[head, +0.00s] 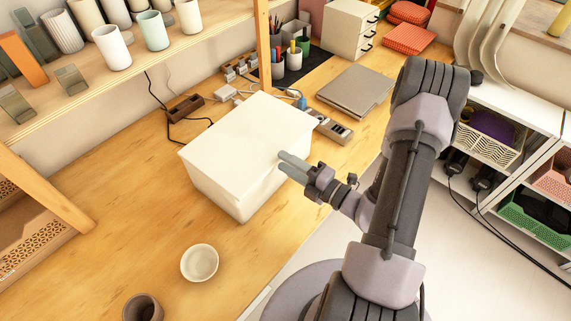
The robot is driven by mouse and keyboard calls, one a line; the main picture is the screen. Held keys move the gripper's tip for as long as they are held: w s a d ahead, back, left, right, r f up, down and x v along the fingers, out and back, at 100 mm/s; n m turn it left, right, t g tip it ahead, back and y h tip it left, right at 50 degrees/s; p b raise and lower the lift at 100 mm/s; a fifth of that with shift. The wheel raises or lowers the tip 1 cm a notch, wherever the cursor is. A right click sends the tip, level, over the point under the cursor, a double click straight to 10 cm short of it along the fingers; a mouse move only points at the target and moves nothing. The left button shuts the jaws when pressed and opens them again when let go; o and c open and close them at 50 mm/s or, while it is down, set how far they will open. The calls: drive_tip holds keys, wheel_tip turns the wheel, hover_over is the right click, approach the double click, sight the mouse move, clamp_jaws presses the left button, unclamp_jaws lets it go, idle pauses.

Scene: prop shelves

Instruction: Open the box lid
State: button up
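The white box (225,188) stands on the wooden table, its lid (247,136) lying flat on top and looking shut. My gripper (286,163) is at the box's right side, close under the lid's edge. Its grey fingers point left toward the box. I cannot tell whether the fingertips touch the box or lid, nor how wide the gap between the fingers is. No held thing shows in the gripper. The far sides of the box are hidden.
A small white bowl (199,263) and a dark cup (142,308) stand in front of the box. Behind it are a power strip (329,127), a grey folder (356,90) and pen cups (293,58). A wooden post (262,45) rises behind.

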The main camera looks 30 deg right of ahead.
drive_tip(key=shift+w+a, duration=0.15)
drive_tip(key=shift+w, duration=0.2)
clamp_jaws()
idle(1.2)
